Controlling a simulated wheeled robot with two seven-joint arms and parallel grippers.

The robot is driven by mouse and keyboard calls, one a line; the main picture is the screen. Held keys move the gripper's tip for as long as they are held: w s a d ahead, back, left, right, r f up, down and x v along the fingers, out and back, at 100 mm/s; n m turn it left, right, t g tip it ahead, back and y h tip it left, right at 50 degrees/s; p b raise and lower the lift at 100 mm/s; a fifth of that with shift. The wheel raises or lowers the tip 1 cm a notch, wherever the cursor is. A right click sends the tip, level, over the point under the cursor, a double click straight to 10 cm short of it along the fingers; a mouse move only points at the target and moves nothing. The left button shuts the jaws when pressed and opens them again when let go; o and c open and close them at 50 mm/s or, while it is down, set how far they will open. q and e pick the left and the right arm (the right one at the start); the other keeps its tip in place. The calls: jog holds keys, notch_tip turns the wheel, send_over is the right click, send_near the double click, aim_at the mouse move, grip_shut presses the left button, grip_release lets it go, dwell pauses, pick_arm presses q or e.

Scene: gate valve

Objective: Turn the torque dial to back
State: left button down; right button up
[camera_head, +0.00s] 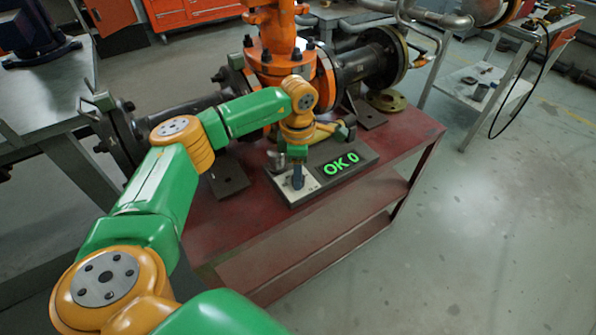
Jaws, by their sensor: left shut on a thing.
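The torque dial box (357,158) is a dark unit with a light plate at its left end, lying on the red table (230,232). Its display reads "OK 0" in green. My left gripper (298,178) reaches down over the light plate at the box's left end and is shut on the dial there. The dial itself is mostly hidden by the gripper. The orange gate valve (270,45) with dark flanged pipes stands just behind the box. My right gripper is out of view.
A grey workbench (45,90) stands at the left. A light trolley (480,85) with small parts and a hanging black cable is at the upper right. A red tool cabinet (190,12) is at the back. The floor at the right is clear.

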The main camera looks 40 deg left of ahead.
pick_arm(q)
jog(key=shift+m, duration=1.1)
jog(key=c, duration=0.5)
grip_release()
notch_tip(320, 180, up, 7)
jog(key=shift+r, duration=0.1)
